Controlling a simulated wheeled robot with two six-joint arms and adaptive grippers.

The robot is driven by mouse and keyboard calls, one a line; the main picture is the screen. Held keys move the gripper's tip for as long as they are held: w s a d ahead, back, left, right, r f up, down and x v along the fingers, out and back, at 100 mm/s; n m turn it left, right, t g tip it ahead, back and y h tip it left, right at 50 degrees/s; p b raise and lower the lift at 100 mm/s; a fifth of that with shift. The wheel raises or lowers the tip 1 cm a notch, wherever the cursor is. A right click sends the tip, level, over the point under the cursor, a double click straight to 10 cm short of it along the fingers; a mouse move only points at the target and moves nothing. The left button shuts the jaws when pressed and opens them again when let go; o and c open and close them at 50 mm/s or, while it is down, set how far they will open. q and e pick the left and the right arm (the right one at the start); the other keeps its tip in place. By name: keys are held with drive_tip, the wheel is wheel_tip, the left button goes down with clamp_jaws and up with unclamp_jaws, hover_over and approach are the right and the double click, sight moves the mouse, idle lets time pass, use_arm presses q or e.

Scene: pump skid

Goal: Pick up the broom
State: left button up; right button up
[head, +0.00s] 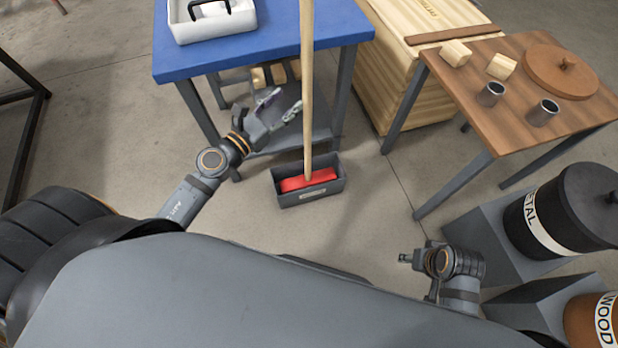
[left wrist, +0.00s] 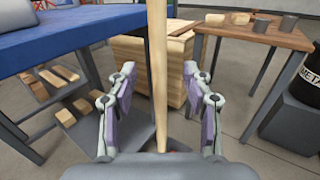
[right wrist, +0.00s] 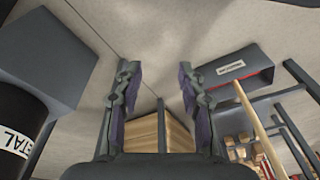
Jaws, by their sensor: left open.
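The broom has a pale wooden handle (head: 307,90) and a red head (head: 309,180). It stands upright with its head in a dark grey bin (head: 310,197) on the floor. My left gripper (head: 281,103) is open and empty, just left of the handle in the head view. In the left wrist view the handle (left wrist: 158,75) appears between the two spread fingers (left wrist: 159,80); contact is not visible. My right gripper (head: 404,257) is low at the right, apart from the broom. Its fingers (right wrist: 157,80) are spread and empty. The bin (right wrist: 235,75) and handle (right wrist: 258,130) show at right in the right wrist view.
A blue-topped table (head: 260,52) with a white tray (head: 212,22) stands behind the handle. A wooden table (head: 520,80) with cups and blocks is at right, beside a wooden crate (head: 425,100). Labelled METAL (head: 560,215) and WOOD (head: 590,318) drums stand at far right. Floor around the bin's front is clear.

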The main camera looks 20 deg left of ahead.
sight(304, 84)
use_arm(q)
drive_tip(key=p+x, duration=0.1)
drive_tip(key=x, duration=0.3)
drive_tip(key=shift+w+d, duration=0.1)
drive_tip(key=shift+w, duration=0.05)
drive_tip(key=x, duration=0.5)
drive_tip(key=shift+w, duration=0.15)
clamp_jaws()
